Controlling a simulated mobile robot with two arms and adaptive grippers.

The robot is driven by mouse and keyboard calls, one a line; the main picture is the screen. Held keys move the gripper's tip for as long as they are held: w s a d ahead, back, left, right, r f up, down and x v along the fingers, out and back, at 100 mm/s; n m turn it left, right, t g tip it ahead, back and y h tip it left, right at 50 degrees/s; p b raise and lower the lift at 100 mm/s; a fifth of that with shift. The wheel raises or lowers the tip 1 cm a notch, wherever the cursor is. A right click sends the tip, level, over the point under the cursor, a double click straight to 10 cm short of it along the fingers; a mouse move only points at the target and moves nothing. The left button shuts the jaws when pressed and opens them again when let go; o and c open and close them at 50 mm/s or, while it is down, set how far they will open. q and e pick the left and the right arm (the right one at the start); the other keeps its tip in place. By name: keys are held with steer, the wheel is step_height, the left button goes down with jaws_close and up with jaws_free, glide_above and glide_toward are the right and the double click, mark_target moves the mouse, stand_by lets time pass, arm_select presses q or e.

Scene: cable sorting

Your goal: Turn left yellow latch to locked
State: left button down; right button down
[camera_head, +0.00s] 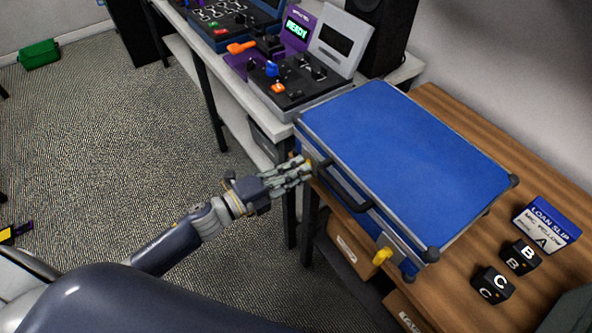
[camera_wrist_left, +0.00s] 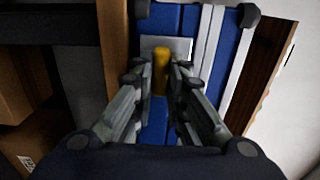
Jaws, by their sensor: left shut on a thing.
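A blue case (camera_head: 400,160) lies shut on the wooden table, its handle (camera_head: 345,186) on the side facing me. My left gripper (camera_head: 304,168) is at the case's left front corner. In the left wrist view its fingers (camera_wrist_left: 160,82) are shut on the yellow left latch (camera_wrist_left: 160,58), which stands out from a grey plate (camera_wrist_left: 178,46) on the blue case. In the head view the fingers mostly hide this latch. The yellow right latch (camera_head: 382,255) is free at the case's near corner. My right gripper is not in view.
On the wooden table (camera_head: 455,262) right of the case are a loan slip sign (camera_head: 547,222) and black blocks marked B (camera_head: 521,257) and C (camera_head: 493,284). A device box with knobs (camera_head: 290,80) stands behind on a white bench. Boxes (camera_head: 352,250) sit under the table.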

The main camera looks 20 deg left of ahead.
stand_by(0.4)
arm_select(q)
steer(key=c, duration=1.6)
jaws_free()
steer(key=shift+s, duration=0.1)
steer(key=v, duration=1.2)
